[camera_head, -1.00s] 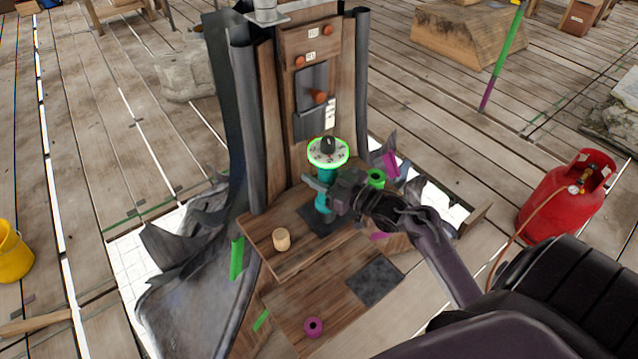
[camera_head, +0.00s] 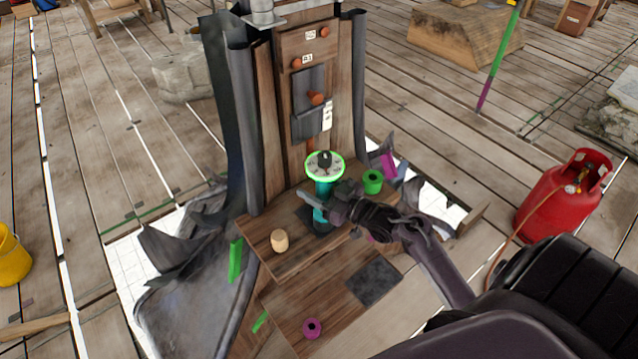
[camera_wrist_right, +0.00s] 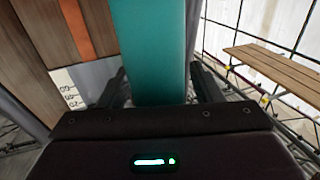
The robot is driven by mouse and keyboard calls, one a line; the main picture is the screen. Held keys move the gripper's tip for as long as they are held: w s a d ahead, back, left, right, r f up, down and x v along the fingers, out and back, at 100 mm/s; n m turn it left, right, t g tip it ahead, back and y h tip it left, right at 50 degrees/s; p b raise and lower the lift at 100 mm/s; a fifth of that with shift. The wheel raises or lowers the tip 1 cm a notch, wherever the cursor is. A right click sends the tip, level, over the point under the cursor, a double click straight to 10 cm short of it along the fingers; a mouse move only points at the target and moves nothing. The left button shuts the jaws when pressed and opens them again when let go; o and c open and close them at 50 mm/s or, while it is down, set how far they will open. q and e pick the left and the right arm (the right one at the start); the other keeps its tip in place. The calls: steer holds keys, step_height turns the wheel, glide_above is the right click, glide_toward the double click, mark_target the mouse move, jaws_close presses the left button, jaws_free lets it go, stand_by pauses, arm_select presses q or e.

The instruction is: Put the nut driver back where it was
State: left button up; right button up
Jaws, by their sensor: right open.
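The nut driver, as I take it, is the upright teal tool (camera_head: 323,188) with a green-rimmed pale disc and dark knob on top. It stands over a dark pad (camera_head: 304,213) on the wooden shelf; its lower end is partly hidden by my gripper. My right gripper (camera_head: 320,204) is at its teal shaft, coming from the right. In the right wrist view the teal shaft (camera_wrist_right: 155,50) fills the middle, between two dark, spread fingers. The gripper is open around it; I cannot tell whether a finger touches it. My left gripper is not in view.
On the shelf are a small wooden cylinder (camera_head: 280,240) at the left and a green cup-like piece (camera_head: 373,181) at the right. A magenta ring (camera_head: 312,328) lies on the lower board. A tall wooden back panel (camera_head: 280,110) rises behind. A red gas bottle (camera_head: 560,200) stands right.

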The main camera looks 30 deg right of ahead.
steer(key=b+v, duration=0.2)
steer(key=v, duration=0.9)
steer(key=s+a+f+m+g+h, duration=0.1)
steer(key=s+a+f+g+h, duration=0.15)
steer(key=f, duration=0.85)
steer(key=s+a+f+m+g+h, duration=0.1)
steer(key=s+f+m+g, duration=0.2)
steer(key=f, duration=0.8)
steer(key=s+a+f+g+h, duration=0.15)
steer(key=s+f, duration=0.35)
steer(key=f, duration=0.6)
steer(key=s+a+f+n+g, duration=0.1)
steer(key=s+a+f+g, duration=0.3)
steer(key=s+f, duration=0.3)
steer(key=s+a+f+n+g+h, duration=0.1)
steer(key=s+a+f+g, duration=0.2)
steer(key=s, duration=1.3)
step_height(320, 180, down, 6)
steer(key=shift+a+r+g+h, duration=0.15)
steer(key=shift+a+g+h, duration=0.2)
steer(key=shift+g, duration=0.65)
